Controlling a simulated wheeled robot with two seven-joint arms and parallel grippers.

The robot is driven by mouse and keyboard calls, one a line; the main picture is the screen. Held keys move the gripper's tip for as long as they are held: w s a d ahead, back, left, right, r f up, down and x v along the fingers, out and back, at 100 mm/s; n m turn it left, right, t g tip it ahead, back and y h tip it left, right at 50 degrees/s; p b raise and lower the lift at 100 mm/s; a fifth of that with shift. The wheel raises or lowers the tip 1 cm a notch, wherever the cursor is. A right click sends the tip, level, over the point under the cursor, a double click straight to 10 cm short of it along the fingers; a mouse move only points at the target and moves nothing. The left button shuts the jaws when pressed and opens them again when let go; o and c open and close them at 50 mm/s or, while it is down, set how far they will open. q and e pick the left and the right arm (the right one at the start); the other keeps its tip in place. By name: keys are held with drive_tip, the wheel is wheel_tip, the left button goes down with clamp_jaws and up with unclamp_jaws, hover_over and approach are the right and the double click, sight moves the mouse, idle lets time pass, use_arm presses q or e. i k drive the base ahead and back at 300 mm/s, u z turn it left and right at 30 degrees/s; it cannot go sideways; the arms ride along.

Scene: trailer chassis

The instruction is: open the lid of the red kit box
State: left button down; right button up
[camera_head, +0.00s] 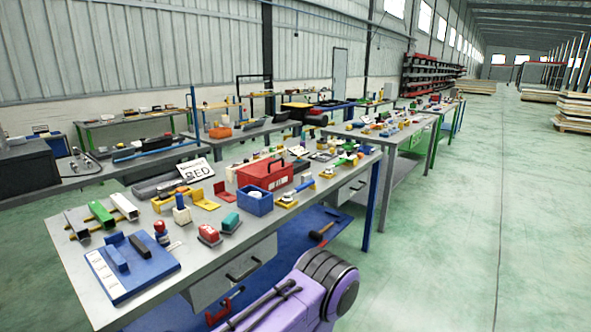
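The red kit box (262,174) stands on the near workbench, toward its back middle. It has a dark handle on top and a pale label on its front. Its lid appears shut. Its lower front is partly hidden by a blue open bin (255,202) in front of it. Neither of my grippers shows in this view.
The near workbench (90,300) is crowded with small parts. A blue fixture plate (130,268) lies at its near left. A white lettered card (197,169) stands left of the box. Open green floor (470,220) lies to the right.

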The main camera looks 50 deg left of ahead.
sight(261, 170)
drive_tip(key=z, duration=0.2)
drive_tip(key=i, duration=1.15)
drive_tip(key=u, duration=0.5)
drive_tip(key=i, duration=0.75)
drive_tip(key=u, duration=0.75)
